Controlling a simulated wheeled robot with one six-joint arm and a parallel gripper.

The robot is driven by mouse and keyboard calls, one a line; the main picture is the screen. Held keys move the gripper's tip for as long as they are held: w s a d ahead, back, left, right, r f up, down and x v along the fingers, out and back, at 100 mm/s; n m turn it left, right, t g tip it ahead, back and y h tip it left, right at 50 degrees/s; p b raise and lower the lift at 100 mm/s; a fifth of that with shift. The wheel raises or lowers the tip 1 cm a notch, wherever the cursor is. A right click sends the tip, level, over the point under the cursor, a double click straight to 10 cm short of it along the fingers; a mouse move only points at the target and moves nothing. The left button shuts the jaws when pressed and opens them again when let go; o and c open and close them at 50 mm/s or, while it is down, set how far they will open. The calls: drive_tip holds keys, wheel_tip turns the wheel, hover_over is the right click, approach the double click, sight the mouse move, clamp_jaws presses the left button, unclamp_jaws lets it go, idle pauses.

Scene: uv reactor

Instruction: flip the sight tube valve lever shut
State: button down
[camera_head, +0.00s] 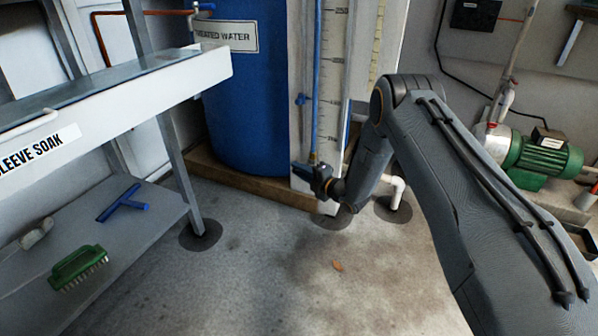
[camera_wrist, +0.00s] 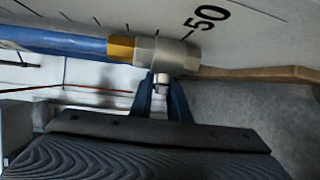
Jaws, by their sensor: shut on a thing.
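The sight tube (camera_head: 316,80) is a thin blue upright tube in front of a white scale board, and it also shows in the wrist view (camera_wrist: 45,41). At its lower end is the valve (camera_wrist: 167,53), a grey metal body with a brass fitting (camera_wrist: 121,47) and a short stem. My gripper (camera_wrist: 161,90) is at the valve, its two fingers close together on either side of the stem. It is shut on the lever, which is mostly hidden between the fingers. In the head view my gripper (camera_head: 312,170) is low at the board's foot.
A blue treated water tank (camera_head: 245,100) stands left of the board on a wooden plinth. A grey shelf (camera_head: 105,235) at left holds a green brush (camera_head: 78,267) and a blue squeegee (camera_head: 124,202). A white pipe (camera_head: 397,190) and a green pump (camera_head: 545,155) are at right.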

drive_tip(key=shift+r+m+t+y, duration=0.3)
drive_tip(key=shift+t+y, duration=0.1)
drive_tip(key=shift+y, duration=0.3)
drive_tip(key=c, duration=1.7)
unclamp_jaws()
drive_tip(key=p+v, duration=0.3)
drive_tip(key=v, duration=0.4)
drive_tip(key=shift+s+d, duration=0.25)
drive_tip(key=shift+s, duration=0.05)
